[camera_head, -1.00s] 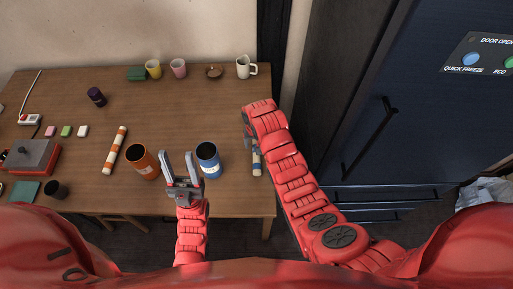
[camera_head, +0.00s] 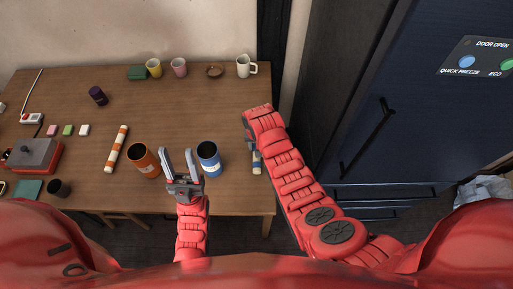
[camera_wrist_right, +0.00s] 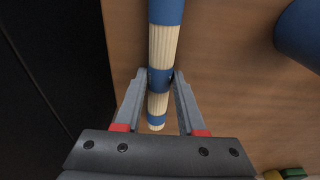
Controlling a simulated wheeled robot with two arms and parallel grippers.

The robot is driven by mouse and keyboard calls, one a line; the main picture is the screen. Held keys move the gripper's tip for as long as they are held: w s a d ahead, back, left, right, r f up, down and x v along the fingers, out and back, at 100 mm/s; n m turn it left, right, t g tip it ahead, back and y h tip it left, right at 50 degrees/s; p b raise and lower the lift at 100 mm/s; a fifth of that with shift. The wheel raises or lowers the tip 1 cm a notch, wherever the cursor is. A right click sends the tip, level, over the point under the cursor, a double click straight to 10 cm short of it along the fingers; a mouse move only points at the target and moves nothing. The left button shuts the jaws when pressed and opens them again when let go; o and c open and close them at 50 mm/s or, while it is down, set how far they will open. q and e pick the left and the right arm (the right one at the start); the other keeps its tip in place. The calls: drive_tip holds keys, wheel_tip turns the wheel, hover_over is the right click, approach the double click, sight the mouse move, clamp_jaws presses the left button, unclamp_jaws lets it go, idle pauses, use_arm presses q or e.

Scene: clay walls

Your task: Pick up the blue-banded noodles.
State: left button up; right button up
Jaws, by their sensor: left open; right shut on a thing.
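The blue-banded noodles (camera_wrist_right: 160,45) are a pale bundle with blue bands, lying along the table's right edge. In the head view only a short part of the noodles (camera_head: 257,167) shows; my right arm hides the rest. My right gripper (camera_wrist_right: 160,77) is shut on the noodles, one finger on each side at a blue band. Whether they are lifted off the table I cannot tell. My left gripper (camera_head: 181,155) is open and empty, between an orange canister (camera_head: 143,160) and a blue canister (camera_head: 208,158).
The wooden table (camera_head: 190,105) has free room in its middle. Orange-banded noodles (camera_head: 116,149) lie at the left. Cups, a bowl (camera_head: 215,71) and a white mug (camera_head: 246,67) stand at the back. A dark blue fridge (camera_head: 420,90) stands on the right.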

clamp_jaws()
drive_tip(key=shift+r, duration=0.15)
drive_tip(key=shift+w+r+b, duration=0.1)
drive_tip(key=shift+r+b, duration=0.25)
drive_tip(key=shift+r, duration=0.1)
wheel_tip(320, 180, up, 8)
drive_tip(key=shift+f+b, duration=0.1)
drive_tip(key=shift+b, duration=0.85)
drive_tip(key=shift+r, duration=0.55)
